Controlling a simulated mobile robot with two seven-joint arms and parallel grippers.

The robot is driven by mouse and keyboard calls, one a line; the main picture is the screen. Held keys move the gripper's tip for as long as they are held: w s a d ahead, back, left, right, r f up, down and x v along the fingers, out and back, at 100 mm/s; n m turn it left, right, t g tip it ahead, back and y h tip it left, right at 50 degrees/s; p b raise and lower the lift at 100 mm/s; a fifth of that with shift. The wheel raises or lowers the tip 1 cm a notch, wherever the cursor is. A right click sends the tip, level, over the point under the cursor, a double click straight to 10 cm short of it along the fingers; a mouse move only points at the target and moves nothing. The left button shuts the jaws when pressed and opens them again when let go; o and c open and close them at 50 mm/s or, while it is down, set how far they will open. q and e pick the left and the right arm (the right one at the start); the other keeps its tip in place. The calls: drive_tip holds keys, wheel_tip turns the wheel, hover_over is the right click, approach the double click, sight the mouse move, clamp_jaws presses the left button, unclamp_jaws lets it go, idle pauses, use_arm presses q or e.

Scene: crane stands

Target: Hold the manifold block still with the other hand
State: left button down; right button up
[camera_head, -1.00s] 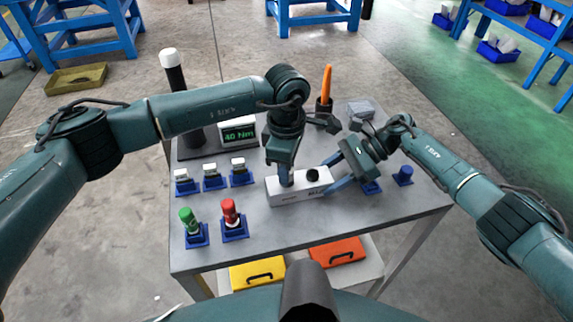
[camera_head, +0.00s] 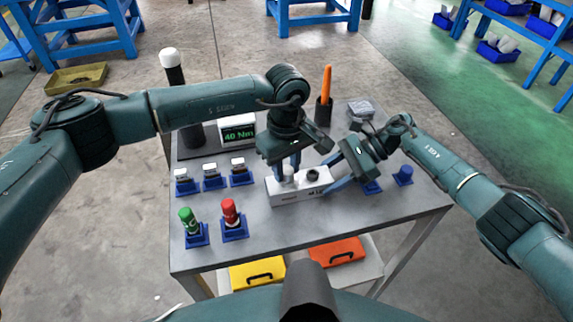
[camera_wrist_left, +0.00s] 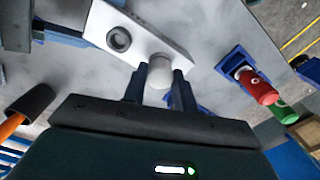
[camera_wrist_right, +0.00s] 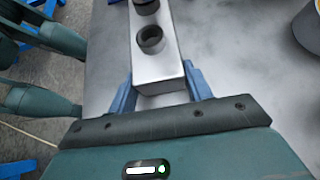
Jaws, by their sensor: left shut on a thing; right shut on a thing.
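The manifold block (camera_head: 318,188) is a long white block lying near the middle of the grey table. It also shows in the left wrist view (camera_wrist_left: 143,36) and the right wrist view (camera_wrist_right: 157,68). My right gripper (camera_head: 342,176) is shut on the block's right end, one blue finger on each side (camera_wrist_right: 158,90). My left gripper (camera_head: 287,172) points down at the block's left part. It is shut on a white round piece (camera_wrist_left: 160,73) at the block. How deep that piece sits is hidden. A dark-rimmed open port (camera_wrist_left: 118,40) lies beside it.
Red (camera_head: 230,212) and green (camera_head: 188,220) capped parts stand in blue holders at the front left. Several white-topped parts (camera_head: 213,172) stand behind them. A display (camera_head: 238,132) reads 40 Nm. An orange-handled tool (camera_head: 326,86) stands in a dark cup behind the block.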

use_arm(q)
drive_tip(key=m, duration=0.3)
drive_tip(key=shift+m, duration=1)
drive_tip(key=m, duration=0.2)
drive_tip(key=shift+m, duration=1.6)
drive_tip(key=shift+m, duration=0.8)
drive_tip(key=m, duration=0.3)
drive_tip(key=shift+m, duration=0.3)
